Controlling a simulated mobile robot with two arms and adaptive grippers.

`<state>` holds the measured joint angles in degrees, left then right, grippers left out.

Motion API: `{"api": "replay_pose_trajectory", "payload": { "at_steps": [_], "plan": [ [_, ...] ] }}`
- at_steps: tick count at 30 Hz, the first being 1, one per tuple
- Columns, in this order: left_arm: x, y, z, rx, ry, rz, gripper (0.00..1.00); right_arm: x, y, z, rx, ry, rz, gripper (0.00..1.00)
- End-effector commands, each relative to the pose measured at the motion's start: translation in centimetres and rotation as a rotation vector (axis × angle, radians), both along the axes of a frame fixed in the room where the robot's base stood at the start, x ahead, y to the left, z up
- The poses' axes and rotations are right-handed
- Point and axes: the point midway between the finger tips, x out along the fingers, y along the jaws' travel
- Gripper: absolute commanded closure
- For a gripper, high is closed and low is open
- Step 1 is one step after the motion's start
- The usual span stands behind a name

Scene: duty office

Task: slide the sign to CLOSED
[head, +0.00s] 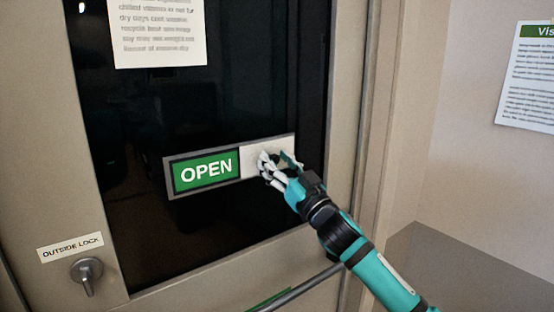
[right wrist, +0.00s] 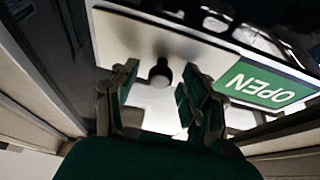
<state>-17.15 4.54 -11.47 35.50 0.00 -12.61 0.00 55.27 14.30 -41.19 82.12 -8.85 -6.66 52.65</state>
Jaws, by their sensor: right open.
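The sliding sign (head: 229,166) is mounted on the dark glass of the door. A green OPEN panel (head: 206,171) shows at its left, and a plain pale slider plate (head: 249,163) covers its right part. My right gripper (head: 268,162) is in front of the slider plate. In the right wrist view the open fingers (right wrist: 150,100) stand on either side of a dark round knob (right wrist: 160,75) on the pale plate, with gaps to it. The green OPEN panel (right wrist: 262,85) shows there at the right. No CLOSED lettering is visible. My left gripper is not in view.
A printed notice (head: 157,30) is on the glass above the sign. An OUTSIDE LOCK label (head: 70,247) and a lever handle (head: 87,272) are at the lower left. A grey bar (head: 300,288) crosses the door below. Another notice (head: 528,78) hangs on the right wall.

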Motion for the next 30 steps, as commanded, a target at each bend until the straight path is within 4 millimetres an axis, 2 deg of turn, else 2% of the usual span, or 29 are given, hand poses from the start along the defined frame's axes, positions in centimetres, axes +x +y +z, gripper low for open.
{"api": "replay_pose_trajectory", "payload": {
  "at_steps": [7,18,30],
  "plan": [
    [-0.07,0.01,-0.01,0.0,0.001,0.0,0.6,0.05,0.05,0.02,0.0,0.0,0.0,0.54],
    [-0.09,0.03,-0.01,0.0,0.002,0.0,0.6,0.05,0.02,0.01,0.0,0.0,0.0,1.0],
    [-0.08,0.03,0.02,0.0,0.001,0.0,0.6,-0.16,0.3,-0.01,0.001,0.001,0.0,1.0]
  ]
}}
